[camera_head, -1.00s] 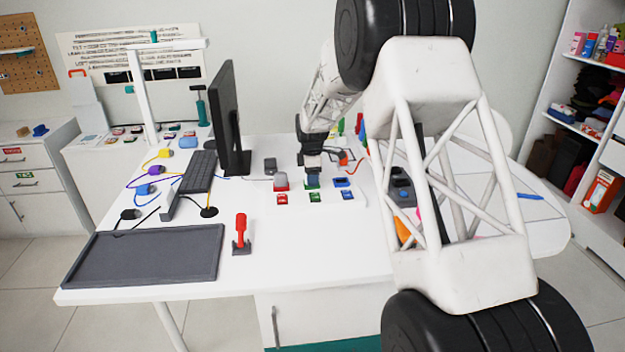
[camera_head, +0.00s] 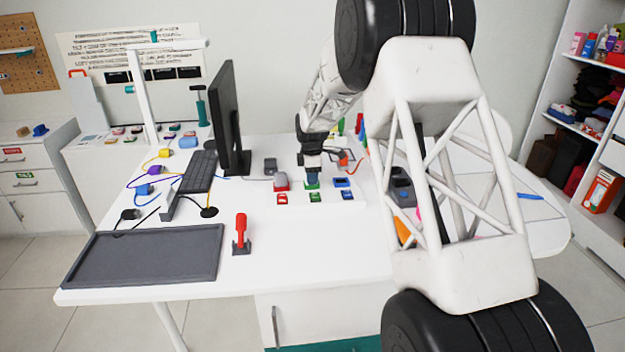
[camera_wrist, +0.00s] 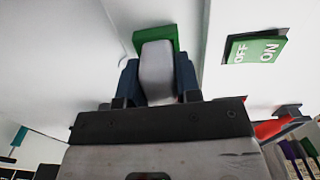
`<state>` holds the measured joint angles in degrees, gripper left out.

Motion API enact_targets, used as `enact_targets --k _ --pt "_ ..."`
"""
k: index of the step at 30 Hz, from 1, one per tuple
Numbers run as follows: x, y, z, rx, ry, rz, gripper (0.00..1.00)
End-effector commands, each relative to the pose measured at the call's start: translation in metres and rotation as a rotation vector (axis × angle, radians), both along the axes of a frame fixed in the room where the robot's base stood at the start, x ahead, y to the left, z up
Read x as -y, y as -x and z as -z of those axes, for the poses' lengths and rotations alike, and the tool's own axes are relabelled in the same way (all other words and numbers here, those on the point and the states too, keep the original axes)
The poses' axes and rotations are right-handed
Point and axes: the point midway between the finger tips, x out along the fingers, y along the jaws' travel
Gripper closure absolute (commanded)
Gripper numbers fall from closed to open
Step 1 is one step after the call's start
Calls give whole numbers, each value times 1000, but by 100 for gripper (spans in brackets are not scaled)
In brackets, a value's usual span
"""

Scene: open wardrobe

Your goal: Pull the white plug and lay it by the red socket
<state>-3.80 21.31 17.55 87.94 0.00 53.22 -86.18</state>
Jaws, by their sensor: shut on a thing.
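The white plug (camera_wrist: 157,70) is a pale grey-white block between the dark blue fingers of my gripper (camera_wrist: 158,85) in the wrist view. Its far end meets the green socket (camera_wrist: 140,38); I cannot tell how deep it sits. In the head view my gripper (camera_head: 312,180) is upright over the green socket (camera_head: 313,187) and its fingers hide the plug. The red socket (camera_head: 281,188) is just left of it, with a pale grey block (camera_head: 281,179) on it. The blue socket (camera_head: 342,183) is to the right.
A red switch (camera_head: 282,198), a green switch (camera_head: 315,197) and a blue switch (camera_head: 347,195) lie in front of the sockets. A dark grey block (camera_head: 270,166) is behind the red socket. A monitor (camera_head: 228,120) stands left.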

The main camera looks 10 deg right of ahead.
Motion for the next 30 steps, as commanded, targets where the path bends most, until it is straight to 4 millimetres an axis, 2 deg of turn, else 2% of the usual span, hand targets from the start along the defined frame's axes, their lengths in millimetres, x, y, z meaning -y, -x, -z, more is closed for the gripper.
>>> enact_targets --k 30 --pt "0 0 -11 1 0 0 97"
